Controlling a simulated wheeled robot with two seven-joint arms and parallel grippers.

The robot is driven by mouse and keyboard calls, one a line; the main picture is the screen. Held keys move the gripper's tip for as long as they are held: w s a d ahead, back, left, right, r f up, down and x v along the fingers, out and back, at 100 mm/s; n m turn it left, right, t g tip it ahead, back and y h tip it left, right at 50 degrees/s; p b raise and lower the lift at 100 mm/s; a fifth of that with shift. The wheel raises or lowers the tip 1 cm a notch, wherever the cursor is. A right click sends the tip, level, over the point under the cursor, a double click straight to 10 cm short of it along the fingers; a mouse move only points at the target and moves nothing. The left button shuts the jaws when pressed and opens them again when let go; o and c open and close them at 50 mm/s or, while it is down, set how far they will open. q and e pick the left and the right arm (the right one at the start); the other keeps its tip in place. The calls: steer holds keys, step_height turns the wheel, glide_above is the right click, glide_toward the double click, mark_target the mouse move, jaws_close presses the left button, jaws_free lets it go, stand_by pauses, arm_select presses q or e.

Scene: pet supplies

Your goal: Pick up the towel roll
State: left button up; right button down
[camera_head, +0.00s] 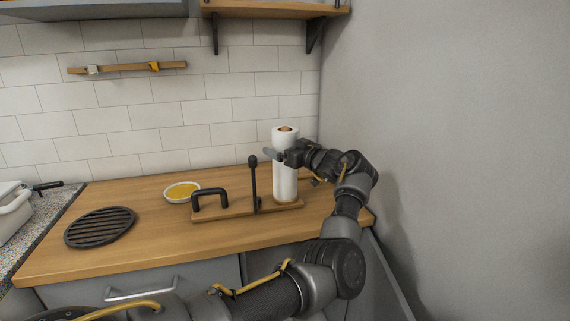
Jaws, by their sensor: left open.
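The towel roll (285,183) is a white upright cylinder with a brown core showing at its top. It stands at the right end of a wooden holder base (232,211), which has a black upright post (254,184) and a black handle (209,193) to its left. My left gripper (277,153) is at the upper part of the roll, coming from the right. It is open, with one grey finger crossing in front of the roll; the other finger is hidden. I cannot tell whether the finger touches the paper. My right gripper is not in view.
A white bowl (182,191) with yellow contents and a round black trivet (100,227) lie left on the wooden counter (150,255). A grey wall (450,120) closes in on the right. A wooden shelf (270,10) hangs above.

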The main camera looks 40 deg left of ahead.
arm_select(q)
steer(key=c, duration=1.4)
